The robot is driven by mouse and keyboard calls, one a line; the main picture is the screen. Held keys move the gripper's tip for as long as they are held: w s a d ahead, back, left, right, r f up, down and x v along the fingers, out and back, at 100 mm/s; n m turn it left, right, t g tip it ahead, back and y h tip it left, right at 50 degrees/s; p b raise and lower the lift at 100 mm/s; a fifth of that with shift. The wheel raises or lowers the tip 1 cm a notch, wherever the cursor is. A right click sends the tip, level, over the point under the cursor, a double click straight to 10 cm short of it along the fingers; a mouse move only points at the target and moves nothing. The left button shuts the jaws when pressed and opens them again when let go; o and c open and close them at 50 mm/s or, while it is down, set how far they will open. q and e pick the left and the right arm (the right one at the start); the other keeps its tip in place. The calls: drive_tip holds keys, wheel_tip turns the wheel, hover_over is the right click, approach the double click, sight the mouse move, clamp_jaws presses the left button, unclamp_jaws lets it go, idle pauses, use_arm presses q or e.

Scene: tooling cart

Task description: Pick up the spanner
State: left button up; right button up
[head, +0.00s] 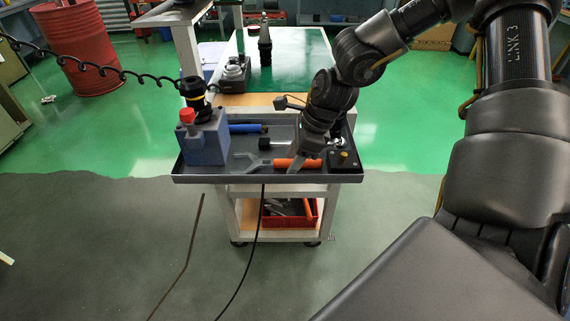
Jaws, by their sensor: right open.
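The spanner (262,164) lies in the dark tray on top of the cart. Its grey open-ended jaw points left and its handle is orange. My right gripper (297,167) reaches down from the upper right over the orange handle. It is open, and a finger crosses in front of the handle. I cannot tell whether it touches the handle. My left gripper is not in view.
The tray (205,178) also holds a blue-grey block (207,146) with a red knob, a blue-handled tool (246,128) and a black box (344,160) with a yellow button. A red bin (290,222) sits on the lower shelf. A green-topped bench stands behind.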

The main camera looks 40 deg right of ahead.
drive_tip(key=shift+f, duration=0.1)
clamp_jaws()
idle(0.5)
drive_tip(key=shift+r+p, duration=0.25)
drive_tip(key=shift+p, duration=0.1)
wheel_tip(320, 180, up, 18)
drive_tip(key=shift+p, duration=0.3)
